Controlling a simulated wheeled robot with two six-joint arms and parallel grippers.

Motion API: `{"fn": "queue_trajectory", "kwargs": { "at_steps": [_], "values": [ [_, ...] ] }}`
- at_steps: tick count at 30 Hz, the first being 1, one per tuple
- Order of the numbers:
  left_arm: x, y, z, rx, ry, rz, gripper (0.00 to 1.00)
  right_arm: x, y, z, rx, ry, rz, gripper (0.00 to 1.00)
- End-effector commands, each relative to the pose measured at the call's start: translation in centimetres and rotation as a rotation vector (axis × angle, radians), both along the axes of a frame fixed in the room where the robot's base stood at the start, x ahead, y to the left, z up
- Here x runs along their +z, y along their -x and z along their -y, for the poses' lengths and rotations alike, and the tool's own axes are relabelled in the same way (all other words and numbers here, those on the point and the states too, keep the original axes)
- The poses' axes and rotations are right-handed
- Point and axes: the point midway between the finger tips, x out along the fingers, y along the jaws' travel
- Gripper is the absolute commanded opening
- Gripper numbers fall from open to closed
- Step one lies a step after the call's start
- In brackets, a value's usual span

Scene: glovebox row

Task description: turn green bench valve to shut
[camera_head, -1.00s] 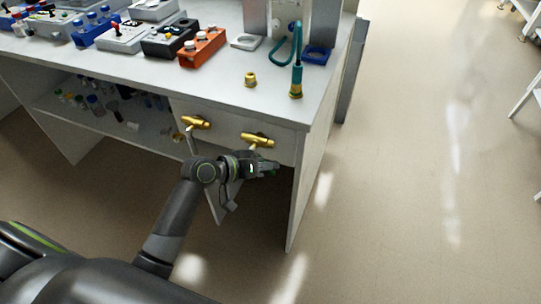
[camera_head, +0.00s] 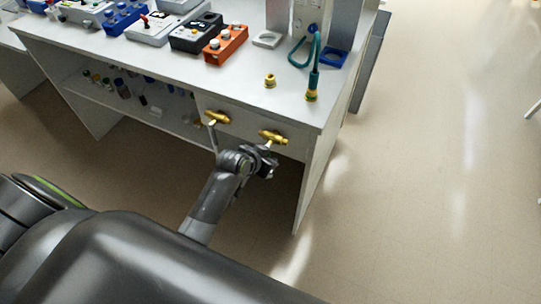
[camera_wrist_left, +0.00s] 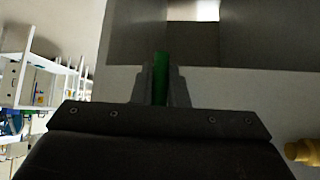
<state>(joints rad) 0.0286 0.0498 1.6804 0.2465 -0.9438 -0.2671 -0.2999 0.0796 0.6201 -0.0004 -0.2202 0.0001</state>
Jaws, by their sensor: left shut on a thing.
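Two brass valves are on the bench front, a left one (camera_head: 218,118) and a right one (camera_head: 273,138). My left gripper (camera_head: 267,170) is just below the right valve. In the left wrist view, its fingers (camera_wrist_left: 160,88) are shut on a narrow green handle (camera_wrist_left: 161,64), the green valve's lever. In the head view my gripper hides most of this lever, so its exact angle is unclear. A brass part (camera_wrist_left: 303,151) shows at the lower right of the wrist view. My right gripper is not in view.
The white bench (camera_head: 180,70) carries an orange box (camera_head: 226,44), a black box (camera_head: 196,33), a small brass fitting (camera_head: 270,80) and a teal hose (camera_head: 313,78). A shelf with small bottles is under the bench at left. The floor at right is clear.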

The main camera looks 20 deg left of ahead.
Motion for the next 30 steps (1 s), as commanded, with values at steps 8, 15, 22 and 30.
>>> {"fn": "queue_trajectory", "kwargs": {
  "at_steps": [8,15,22,30],
  "values": [
    [-0.14,0.06,-0.19,0.0,-0.025,-0.001,0.0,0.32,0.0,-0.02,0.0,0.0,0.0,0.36],
    [-0.14,0.06,-0.22,-0.001,-0.026,-0.001,0.0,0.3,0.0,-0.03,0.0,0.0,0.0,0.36],
    [-0.09,0.03,-0.19,0.0,-0.025,0.0,0.35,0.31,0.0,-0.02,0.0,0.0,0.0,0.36],
    [0.03,0.06,-0.17,0.001,-0.022,0.001,0.35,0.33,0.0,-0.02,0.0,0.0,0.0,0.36]
  ]
}}
